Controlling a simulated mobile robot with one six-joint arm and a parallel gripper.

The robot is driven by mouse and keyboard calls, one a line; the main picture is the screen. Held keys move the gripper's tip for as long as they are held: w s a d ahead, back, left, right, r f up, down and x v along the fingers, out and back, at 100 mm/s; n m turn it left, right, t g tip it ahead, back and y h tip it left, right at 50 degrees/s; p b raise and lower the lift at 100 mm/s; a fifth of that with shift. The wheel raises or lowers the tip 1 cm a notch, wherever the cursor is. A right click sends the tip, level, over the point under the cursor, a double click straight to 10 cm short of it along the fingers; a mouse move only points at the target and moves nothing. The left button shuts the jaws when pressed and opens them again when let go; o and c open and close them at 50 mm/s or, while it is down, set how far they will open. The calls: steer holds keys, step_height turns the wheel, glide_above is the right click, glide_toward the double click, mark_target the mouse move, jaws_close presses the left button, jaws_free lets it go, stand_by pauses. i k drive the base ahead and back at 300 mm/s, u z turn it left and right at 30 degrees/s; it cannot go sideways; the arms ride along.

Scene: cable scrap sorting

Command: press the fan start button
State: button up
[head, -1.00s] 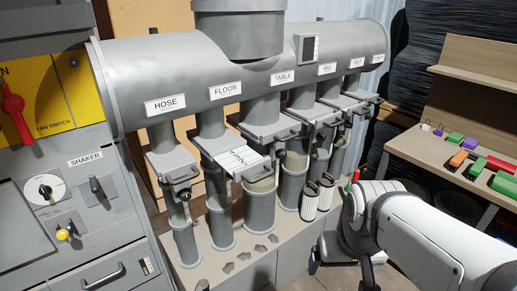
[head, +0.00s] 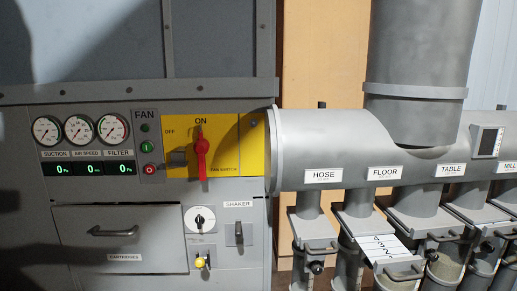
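The narrow grey panel labelled FAN (head: 145,115) is on the left cabinet, between the gauges and the yellow plate. It carries a small dark green round element (head: 145,128) at the top, a green round button (head: 146,146) below it and a red button (head: 149,169) at the bottom. The frame is too small to tell which green one is a lamp. The fan switch (head: 201,150) is a red handle on the yellow plate, standing vertical below the word ON. My gripper is not in the current view.
Three dial gauges (head: 78,130) sit above digital readouts (head: 88,169) showing 0. The SHAKER dial (head: 200,220) and a yellow knob (head: 200,263) are lower down. A grey duct (head: 330,150) with labelled branches projects at the right. The area before the FAN panel looks clear.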

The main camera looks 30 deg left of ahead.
mark_target(146, 147)
steer(key=u, duration=2.1)
